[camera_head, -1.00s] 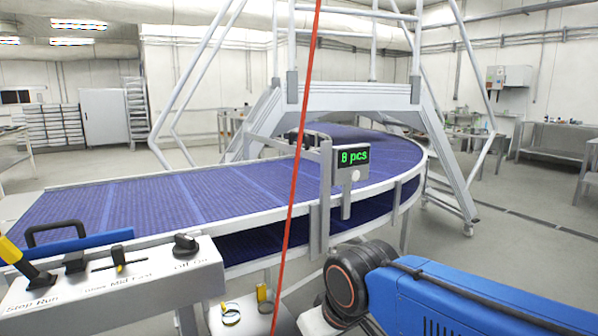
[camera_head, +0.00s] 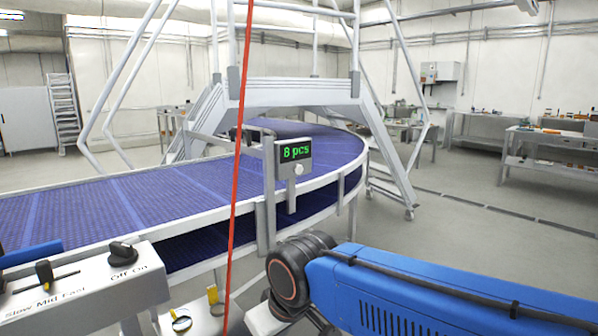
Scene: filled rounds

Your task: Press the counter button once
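The counter (camera_head: 295,152) is a small grey box with a dark screen that reads "8 pcs" in green. It is fixed to a grey post at the outer edge of the conveyor, near the middle of the picture. Its button (camera_head: 299,169) is a small round pale knob below the screen, and nothing touches it. My blue arm with a black joint crosses the lower right, in front of and below the counter. My gripper is not in view.
The curved blue conveyor belt (camera_head: 120,200) runs under a grey step bridge (camera_head: 290,92). A control panel (camera_head: 100,285) with a speed lever and an Off/On knob stands at lower left. A thin red line (camera_head: 236,150) hangs in front. The floor at right is clear.

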